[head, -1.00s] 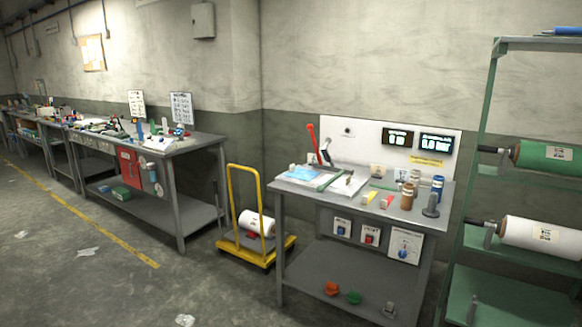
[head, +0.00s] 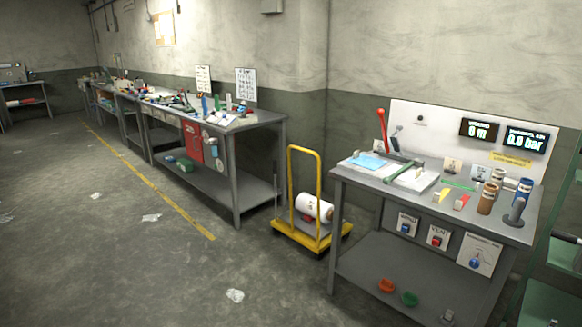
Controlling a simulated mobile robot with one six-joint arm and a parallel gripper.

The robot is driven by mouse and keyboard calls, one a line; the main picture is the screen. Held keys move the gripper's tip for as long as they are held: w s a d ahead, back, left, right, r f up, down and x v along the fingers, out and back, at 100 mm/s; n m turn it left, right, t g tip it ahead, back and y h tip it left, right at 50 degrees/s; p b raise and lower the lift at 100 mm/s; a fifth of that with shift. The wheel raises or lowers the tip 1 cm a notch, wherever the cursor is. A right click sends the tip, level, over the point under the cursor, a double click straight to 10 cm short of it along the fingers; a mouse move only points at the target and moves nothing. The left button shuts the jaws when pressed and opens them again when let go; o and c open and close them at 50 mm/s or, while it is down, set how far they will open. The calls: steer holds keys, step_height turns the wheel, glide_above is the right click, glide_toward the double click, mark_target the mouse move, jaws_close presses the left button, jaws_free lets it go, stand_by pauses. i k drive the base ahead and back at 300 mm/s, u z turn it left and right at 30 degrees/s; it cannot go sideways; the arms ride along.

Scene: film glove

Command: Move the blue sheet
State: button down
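A light blue sheet (head: 369,162) lies flat on the left part of the near grey workbench (head: 345,178), at the right of the head view. It rests on or beside a pale board, next to a device with a green bar (head: 402,170) and a raised red lever (head: 382,128). I cannot tell exactly what lies under the sheet. My gripper is not in view.
A yellow trolley (head: 318,236) with a white roll (head: 315,207) stands left of the workbench. A long grey bench (head: 262,121) with many items runs along the wall. A green rack (head: 562,252) stands at the right edge. The floor at left is open, with scraps of litter.

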mark_target(366, 162)
steer(key=u, duration=0.45)
steer(key=i, duration=0.65)
steer(key=u, duration=0.65)
steer(key=i, duration=2.35)
steer(key=z, duration=1)
steer(key=i, duration=0.9)
steer(key=z, duration=0.45)
